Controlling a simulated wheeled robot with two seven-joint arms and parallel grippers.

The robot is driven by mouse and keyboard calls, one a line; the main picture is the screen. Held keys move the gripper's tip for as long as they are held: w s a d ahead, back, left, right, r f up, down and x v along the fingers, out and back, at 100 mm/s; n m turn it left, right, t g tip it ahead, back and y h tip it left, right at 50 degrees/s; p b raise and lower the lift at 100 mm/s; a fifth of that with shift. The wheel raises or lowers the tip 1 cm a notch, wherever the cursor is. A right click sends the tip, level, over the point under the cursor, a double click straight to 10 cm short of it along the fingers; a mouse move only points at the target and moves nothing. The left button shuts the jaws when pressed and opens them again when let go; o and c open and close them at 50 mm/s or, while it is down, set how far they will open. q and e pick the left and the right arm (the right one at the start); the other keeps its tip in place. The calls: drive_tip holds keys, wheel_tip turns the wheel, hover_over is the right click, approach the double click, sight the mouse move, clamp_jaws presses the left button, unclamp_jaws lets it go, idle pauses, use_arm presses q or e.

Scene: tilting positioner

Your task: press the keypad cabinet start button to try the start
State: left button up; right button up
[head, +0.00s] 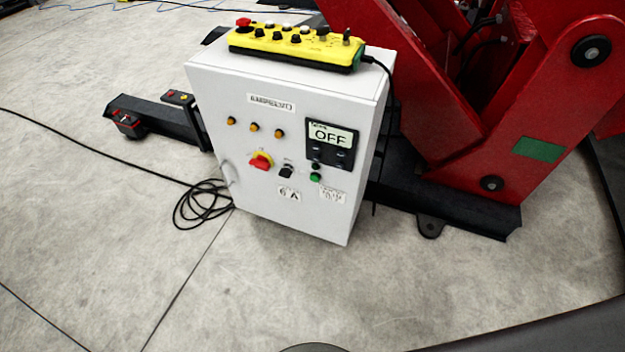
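The keypad cabinet (235,105) is a white box standing on the floor, a little left of the middle of the head view. Its front carries a dark display panel (331,143) that reads OFF. Below the panel is a green button (315,177), with a smaller dark green one (316,166) just above it. A red rotary switch (261,162) on a yellow plate and a black selector knob (286,171) sit to the left of these. Several amber lamps (254,127) are in a row above. Neither of my grippers is in view.
A yellow pendant (290,44) with a red knob lies on top of the cabinet. The red positioner frame (520,110) stands close on the right on a black base (450,207). A black cable (200,205) lies coiled at the left. The floor in front is clear.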

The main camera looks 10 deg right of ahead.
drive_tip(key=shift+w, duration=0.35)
